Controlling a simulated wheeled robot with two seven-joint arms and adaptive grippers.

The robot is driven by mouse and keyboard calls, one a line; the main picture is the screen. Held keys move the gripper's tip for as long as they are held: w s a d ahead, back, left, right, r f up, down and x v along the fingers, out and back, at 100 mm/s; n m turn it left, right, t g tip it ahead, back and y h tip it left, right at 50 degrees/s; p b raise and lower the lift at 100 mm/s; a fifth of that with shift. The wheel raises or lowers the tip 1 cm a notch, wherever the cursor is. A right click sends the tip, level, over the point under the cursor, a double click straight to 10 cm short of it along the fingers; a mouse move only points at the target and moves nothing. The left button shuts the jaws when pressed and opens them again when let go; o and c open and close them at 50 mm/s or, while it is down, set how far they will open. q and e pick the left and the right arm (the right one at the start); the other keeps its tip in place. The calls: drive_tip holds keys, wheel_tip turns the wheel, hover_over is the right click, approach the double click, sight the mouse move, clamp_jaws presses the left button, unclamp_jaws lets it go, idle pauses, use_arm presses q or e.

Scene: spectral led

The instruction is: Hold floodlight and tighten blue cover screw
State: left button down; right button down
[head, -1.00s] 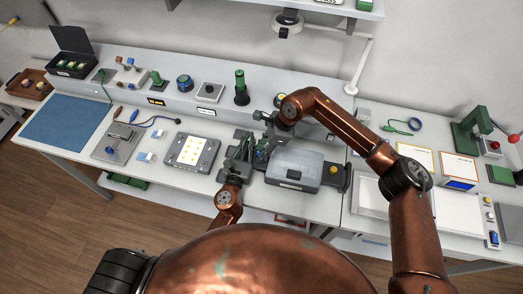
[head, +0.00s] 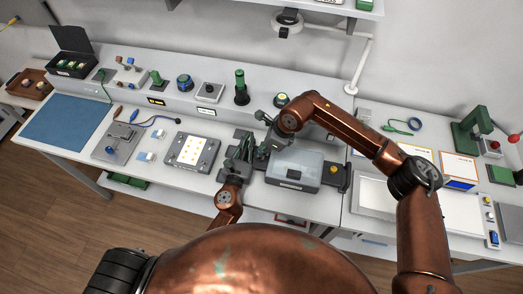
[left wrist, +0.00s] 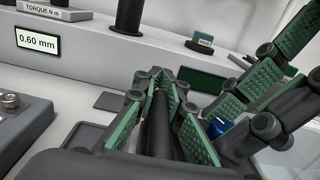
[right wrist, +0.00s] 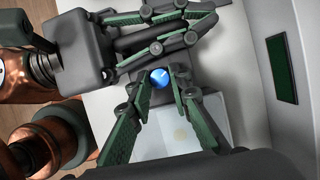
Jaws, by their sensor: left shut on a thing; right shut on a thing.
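The floodlight (head: 312,172) appears to be the grey box with a clear front and a dark square inside, on the bench. Its pale front (right wrist: 205,125) shows in the right wrist view. The blue cover screw (right wrist: 160,77) stands at its edge on a dark part. My right gripper (right wrist: 162,74) has its fingertips on either side of the screw, shut on it. My left gripper (left wrist: 165,85) is shut on a dark bar of the floodlight, beside the right gripper. In the head view the arms hide the screw; the left wrist view shows some blue (left wrist: 218,128) behind the right fingers.
A grey panel with a lit plate (head: 192,151) lies left of the grippers. A raised shelf (head: 150,88) behind holds several small devices, including a green-and-black upright tool (head: 241,90). A blue mat (head: 68,122) lies at far left. A white tray (head: 372,195) lies to the right.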

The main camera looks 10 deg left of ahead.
drive_tip(key=shift+m+t, duration=0.3)
drive_tip(key=shift+m, duration=0.3)
drive_tip(key=c, duration=1.8)
unclamp_jaws()
drive_tip(key=shift+o, duration=0.2)
drive_tip(key=shift+r, duration=0.1)
drive_tip(key=v, duration=1.1)
drive_tip(key=shift+d+r, duration=0.2)
drive_tip(key=shift+r, duration=0.15)
drive_tip(key=shift+w, duration=0.1)
